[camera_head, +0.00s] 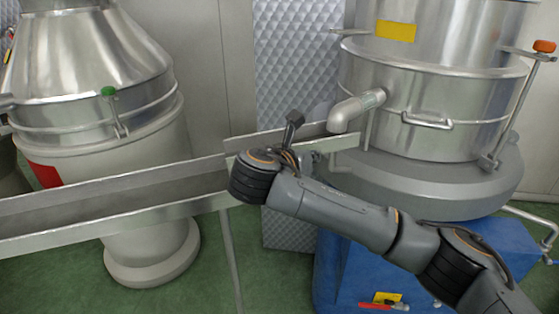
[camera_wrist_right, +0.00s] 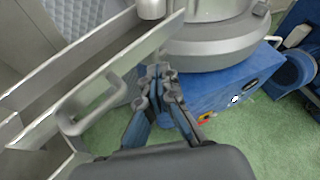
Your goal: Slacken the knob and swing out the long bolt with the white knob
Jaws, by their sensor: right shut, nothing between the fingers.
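I see no white knob in either view. A long bolt with an orange knob (camera_head: 545,46) stands at the right side of the right steel vessel (camera_head: 440,110). A shorter bolt with a green knob (camera_head: 108,91) stands on the front of the left vessel (camera_head: 85,80). My right gripper shows in the wrist view (camera_wrist_right: 162,76), its fingers together and empty, beside the end of the metal chute. In the head view it is mostly hidden behind my wrist near the chute. My left gripper is not in view.
A long metal chute (camera_head: 130,195) crosses from the left to below the right vessel's outlet pipe (camera_head: 357,110). A curved metal handle (camera_wrist_right: 88,108) is close to my right gripper in the wrist view. A blue base (camera_head: 480,265) stands below the right vessel. Green floor shows below the chute.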

